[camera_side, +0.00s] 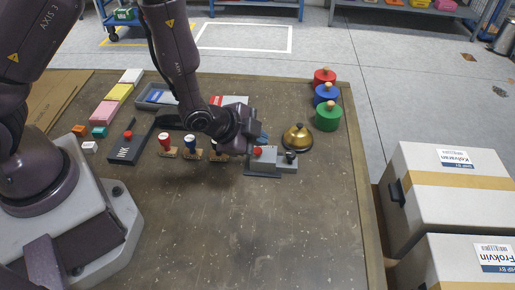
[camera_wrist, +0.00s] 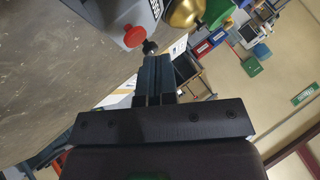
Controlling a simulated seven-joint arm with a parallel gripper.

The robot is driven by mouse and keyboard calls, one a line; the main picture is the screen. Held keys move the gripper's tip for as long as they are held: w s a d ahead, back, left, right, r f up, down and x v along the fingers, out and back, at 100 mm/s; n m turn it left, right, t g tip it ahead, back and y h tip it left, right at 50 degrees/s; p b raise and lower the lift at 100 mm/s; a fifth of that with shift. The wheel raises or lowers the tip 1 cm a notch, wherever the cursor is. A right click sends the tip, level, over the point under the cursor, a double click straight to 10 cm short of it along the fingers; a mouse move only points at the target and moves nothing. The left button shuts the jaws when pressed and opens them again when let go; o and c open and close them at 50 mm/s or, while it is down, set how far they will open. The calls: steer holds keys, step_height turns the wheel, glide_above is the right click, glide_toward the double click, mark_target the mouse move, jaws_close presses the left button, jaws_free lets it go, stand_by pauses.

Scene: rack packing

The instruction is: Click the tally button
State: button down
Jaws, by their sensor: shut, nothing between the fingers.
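My gripper (camera_side: 263,138) is by the far side of the device in the side view.
A brass bell (camera_side: 297,138) stands just right of the device. Red (camera_side: 324,76), blue (camera_side: 326,96) and green (camera_side: 328,117) knobbed pieces line the right edge. The table's front is clear.

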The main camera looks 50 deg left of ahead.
mark_target(258, 152)
steer(key=shift+f, duration=0.4)
steer(key=shift+f, duration=0.5)
stand_by(1.0)
steer(key=shift+r, duration=0.9)
steer(key=shift+r, duration=0.15)
steer(key=shift+r, duration=2.4)
